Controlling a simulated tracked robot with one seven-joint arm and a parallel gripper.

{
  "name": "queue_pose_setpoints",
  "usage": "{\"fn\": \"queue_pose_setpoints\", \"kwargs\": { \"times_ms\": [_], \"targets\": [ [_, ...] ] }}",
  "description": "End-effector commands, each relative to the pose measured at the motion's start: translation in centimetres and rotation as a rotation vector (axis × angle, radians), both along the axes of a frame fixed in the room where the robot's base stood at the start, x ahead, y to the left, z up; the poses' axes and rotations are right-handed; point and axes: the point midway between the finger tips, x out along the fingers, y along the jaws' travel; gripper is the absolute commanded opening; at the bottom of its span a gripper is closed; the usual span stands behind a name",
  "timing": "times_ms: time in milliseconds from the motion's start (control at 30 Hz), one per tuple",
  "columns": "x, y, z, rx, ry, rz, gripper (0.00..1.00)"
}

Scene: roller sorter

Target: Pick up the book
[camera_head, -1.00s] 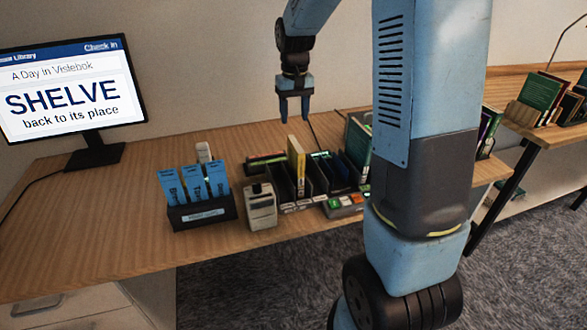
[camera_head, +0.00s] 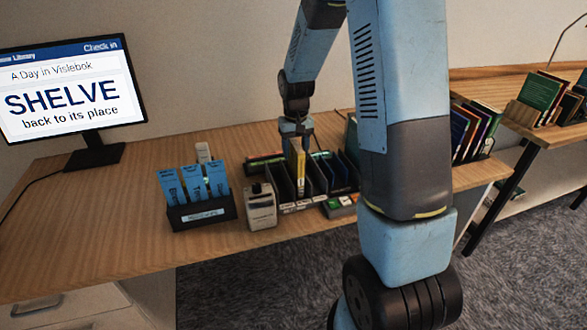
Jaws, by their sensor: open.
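A thin yellow book (camera_head: 297,167) stands upright in a slot of the dark sorter rack (camera_head: 285,184) on the desk. My gripper (camera_head: 296,136) is open and points down at the top of the yellow book. Its fingers overlap the book's upper end in this view. I cannot tell whether they touch it. The monitor (camera_head: 66,88) reads "A Day in Vislebok", "SHELVE back to its place".
Left of the rack are a grey device (camera_head: 260,207) and a black holder (camera_head: 203,214) with several blue bookmarks. A row of books (camera_head: 472,132) stands at the right end of the desk, and more books (camera_head: 545,93) stand on another table. The desk's left front is clear.

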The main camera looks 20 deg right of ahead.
Motion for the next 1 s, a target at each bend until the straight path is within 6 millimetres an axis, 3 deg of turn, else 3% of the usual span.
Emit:
{"fn": "queue_pose_setpoints", "kwargs": {
  "times_ms": [133, 367, 933, 1000],
  "targets": [
    [-0.03, 0.04, -1.16, 0.0, 0.001, 0.001, 0.53],
    [-0.01, 0.06, -1.28, 0.0, 0.0, 0.001, 0.53],
    [0.0, 0.1, -1.26, 0.0, 0.0, 0.002, 0.01],
    [0.0, 0.11, -1.25, 0.0, 0.0, 0.002, 0.0]
  ]
}}
